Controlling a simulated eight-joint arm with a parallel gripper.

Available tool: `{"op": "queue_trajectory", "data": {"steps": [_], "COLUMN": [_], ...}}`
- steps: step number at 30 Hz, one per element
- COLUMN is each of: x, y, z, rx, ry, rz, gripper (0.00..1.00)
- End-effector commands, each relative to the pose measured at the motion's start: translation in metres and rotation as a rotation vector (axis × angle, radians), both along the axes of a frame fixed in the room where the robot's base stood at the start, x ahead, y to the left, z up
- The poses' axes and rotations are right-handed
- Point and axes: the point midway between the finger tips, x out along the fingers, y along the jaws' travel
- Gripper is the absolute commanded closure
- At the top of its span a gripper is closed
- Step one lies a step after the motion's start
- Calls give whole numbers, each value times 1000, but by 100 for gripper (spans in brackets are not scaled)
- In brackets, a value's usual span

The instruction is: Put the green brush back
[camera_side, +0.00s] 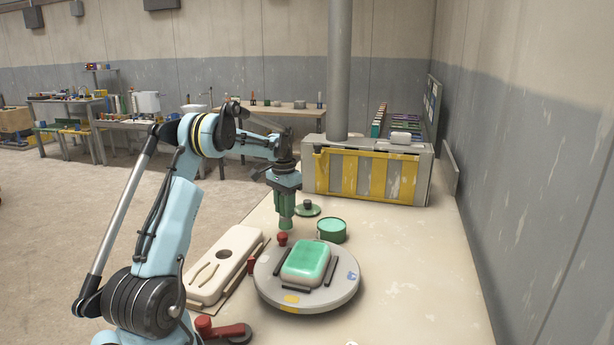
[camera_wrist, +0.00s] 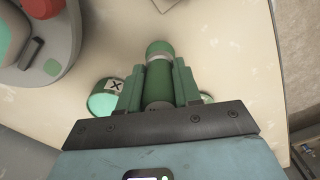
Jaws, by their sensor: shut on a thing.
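My gripper (camera_side: 287,208) hangs pointing down above the bench, behind the turntable. It is shut on the green brush (camera_side: 286,224), whose lower end shows below the fingers. In the wrist view my gripper (camera_wrist: 158,88) has a finger on each side of the brush (camera_wrist: 158,62), which is green with a pale band. A round green pot (camera_side: 332,230) stands just right of the brush. The wrist view shows a pot with an X label (camera_wrist: 107,98) beside the left finger. Whether the brush touches anything below is unclear.
The grey turntable (camera_side: 343,289) carries a green-topped block (camera_side: 307,262). A cream tray (camera_side: 225,262) with a round hole lies to its left. Small red items (camera_side: 282,239) stand near the brush. A green lid (camera_side: 307,209) lies behind. The bench is clear at right.

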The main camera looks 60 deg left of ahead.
Motion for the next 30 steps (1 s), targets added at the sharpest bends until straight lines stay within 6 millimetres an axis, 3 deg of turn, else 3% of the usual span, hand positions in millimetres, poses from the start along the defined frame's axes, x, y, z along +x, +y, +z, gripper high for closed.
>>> {"op": "queue_trajectory", "data": {"steps": [5,17,18,22,23,30], "x": [0,0,0,0,0,0], "y": [0,-1,-1,-1,-1,-1], "z": [-21,-25,-25,-25,-25,-25], "rx": [0,0,0,0,0,0], "ry": [0,0,0,0,0,0], "rz": [0,0,0,1,1,1], "gripper": [100,100,65,45,41,41]}}
